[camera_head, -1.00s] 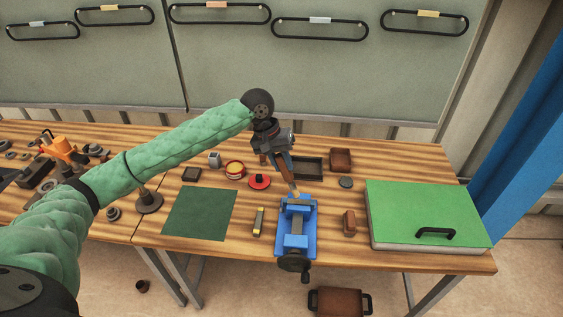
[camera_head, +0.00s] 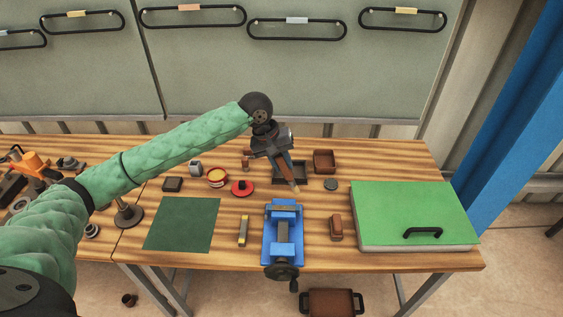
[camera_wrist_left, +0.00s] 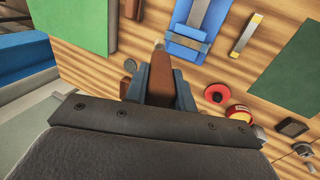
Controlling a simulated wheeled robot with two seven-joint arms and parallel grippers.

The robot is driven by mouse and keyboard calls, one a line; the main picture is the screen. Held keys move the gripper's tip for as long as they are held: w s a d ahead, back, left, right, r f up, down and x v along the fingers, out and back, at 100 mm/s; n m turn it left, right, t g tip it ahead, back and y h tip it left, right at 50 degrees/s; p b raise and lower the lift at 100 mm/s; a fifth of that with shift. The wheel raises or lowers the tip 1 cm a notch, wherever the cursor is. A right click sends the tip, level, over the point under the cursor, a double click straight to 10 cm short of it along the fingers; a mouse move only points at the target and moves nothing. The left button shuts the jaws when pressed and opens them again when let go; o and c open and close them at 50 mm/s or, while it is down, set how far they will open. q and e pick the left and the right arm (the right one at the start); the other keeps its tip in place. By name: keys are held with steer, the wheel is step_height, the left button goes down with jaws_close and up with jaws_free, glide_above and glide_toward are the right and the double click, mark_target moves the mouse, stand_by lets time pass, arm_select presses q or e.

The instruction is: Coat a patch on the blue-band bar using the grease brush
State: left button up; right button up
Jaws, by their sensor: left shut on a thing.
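My left gripper (camera_head: 283,163) is shut on the brown handle of the grease brush (camera_head: 290,176). The brush points down, its pale tip just above and to the right of the back end of the blue vise (camera_head: 269,237). The handle also shows in the left wrist view (camera_wrist_left: 161,84), with the tip apart from the vise in that picture. A grey bar (camera_wrist_left: 198,13) lies along the vise; I cannot make out a blue band on it. A loose bar with a yellow band (camera_head: 243,232) lies left of the vise. My right gripper is not in view.
An open tin (camera_head: 217,178) and a red lid with a black knob (camera_head: 242,188) stand behind the vise on the left. A brown block (camera_head: 336,228) and a green-topped case (camera_head: 415,212) are on the right. A green mat (camera_head: 183,224) lies left.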

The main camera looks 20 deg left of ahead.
arm_select(q)
steer(key=shift+f, duration=0.1)
step_height(320, 180, down, 7)
steer(key=s+a, duration=0.2)
steer(key=a, duration=0.5)
steer(key=shift+a, duration=0.15)
stand_by(0.6)
steer(key=shift+s, duration=0.1)
stand_by(0.4)
steer(key=shift+f, duration=0.4)
stand_by(0.6)
steer(key=shift+w+d+f, duration=0.1)
steer(key=shift+w+d, duration=0.1)
steer(key=shift+d, duration=0.55)
steer(key=shift+w+d+f, duration=0.1)
steer(key=shift+w+d, duration=0.05)
steer(key=shift+d, duration=0.55)
steer(key=shift+w+d, duration=0.2)
steer(key=shift+d, duration=0.55)
